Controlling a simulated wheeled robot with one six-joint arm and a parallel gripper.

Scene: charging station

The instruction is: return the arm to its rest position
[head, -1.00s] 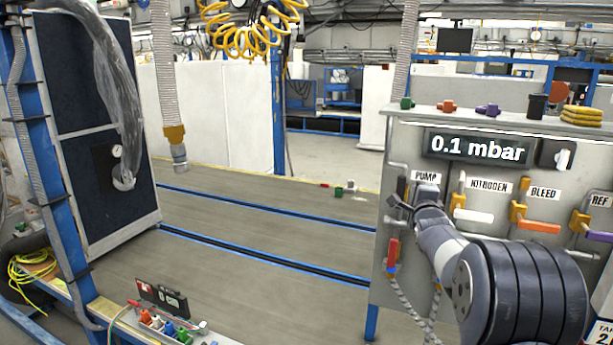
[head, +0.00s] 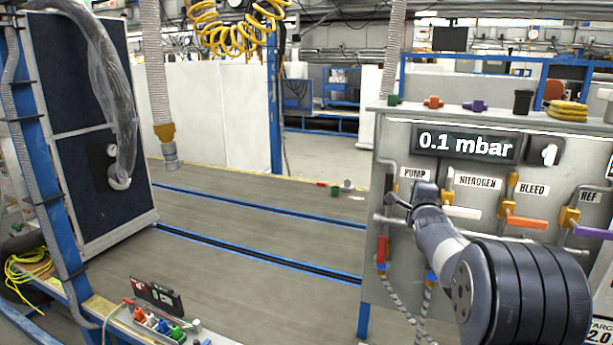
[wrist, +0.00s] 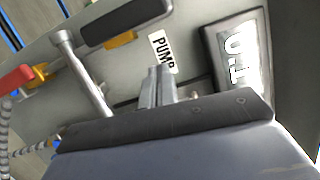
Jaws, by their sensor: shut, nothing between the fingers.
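My gripper (head: 397,205) is at the left part of the panel, just below the PUMP label, at the end of my dark grey arm. In the wrist view my gripper (wrist: 158,85) is shut and empty, its fingers pointing toward the PUMP label (wrist: 162,50). My arm is bent, reaching in from the lower right of the head view. A dark-handled valve lever (wrist: 125,22) and a red handle (wrist: 15,78) show close by in the wrist view. I cannot tell whether the fingers touch the panel.
The charging panel (head: 400,150) carries a display (head: 467,145) reading 0.1 mbar. White (head: 462,212), orange (head: 528,222) and purple (head: 592,232) levers stick out near my arm. Hoses hang below the red handle (head: 383,250). The conveyor floor (head: 260,215) to the left is mostly clear.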

